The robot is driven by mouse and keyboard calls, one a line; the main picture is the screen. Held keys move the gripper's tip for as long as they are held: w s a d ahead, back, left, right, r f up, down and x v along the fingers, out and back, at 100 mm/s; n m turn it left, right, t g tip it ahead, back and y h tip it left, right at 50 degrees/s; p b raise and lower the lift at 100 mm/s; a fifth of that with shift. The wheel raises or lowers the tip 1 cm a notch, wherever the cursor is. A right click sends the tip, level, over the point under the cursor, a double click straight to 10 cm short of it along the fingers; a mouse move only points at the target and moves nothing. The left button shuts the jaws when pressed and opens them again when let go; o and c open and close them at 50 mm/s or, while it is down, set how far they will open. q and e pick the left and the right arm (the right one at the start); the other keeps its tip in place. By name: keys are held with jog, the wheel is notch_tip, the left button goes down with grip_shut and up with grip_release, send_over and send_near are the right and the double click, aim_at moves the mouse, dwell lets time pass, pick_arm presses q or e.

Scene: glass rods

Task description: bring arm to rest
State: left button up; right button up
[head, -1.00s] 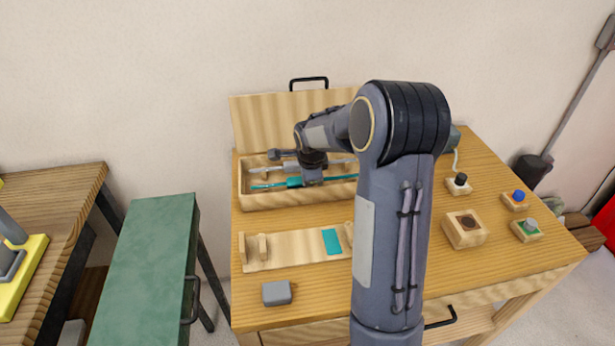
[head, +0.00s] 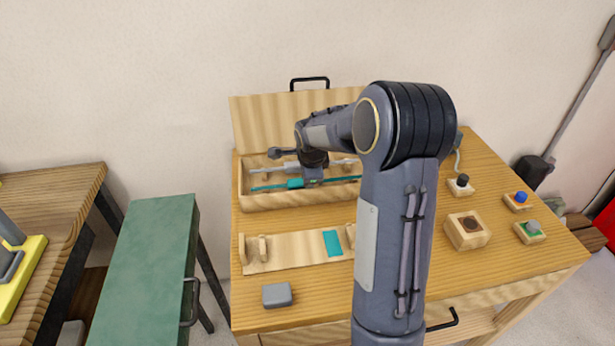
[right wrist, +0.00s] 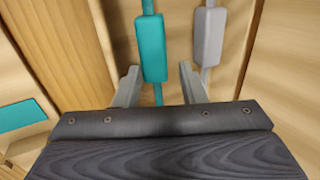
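My right arm reaches up from the bottom of the head view and bends over the open wooden box (head: 300,200). Its gripper (head: 312,172) is low over the box. The right wrist view shows the gripper (right wrist: 160,85) open, its fingers apart. The thin teal rod (right wrist: 158,95) runs in the gap between them, touching neither finger that I can see. Its thick teal grip block (right wrist: 152,48) lies just beyond the fingertips. A grey rod (right wrist: 208,35) lies beside it to the right. Both lie in the box. My left gripper is out of view.
A wooden rack (head: 295,248) with a teal patch stands before the box, with a grey block (head: 277,294) nearer. Several small blocks with knobs, one blue (head: 521,198), and a wooden block with a dark hole (head: 467,230) stand right. A green cabinet (head: 150,260) stands left.

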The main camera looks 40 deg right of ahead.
jog(key=v, duration=0.7)
jog(key=shift+s, duration=0.15)
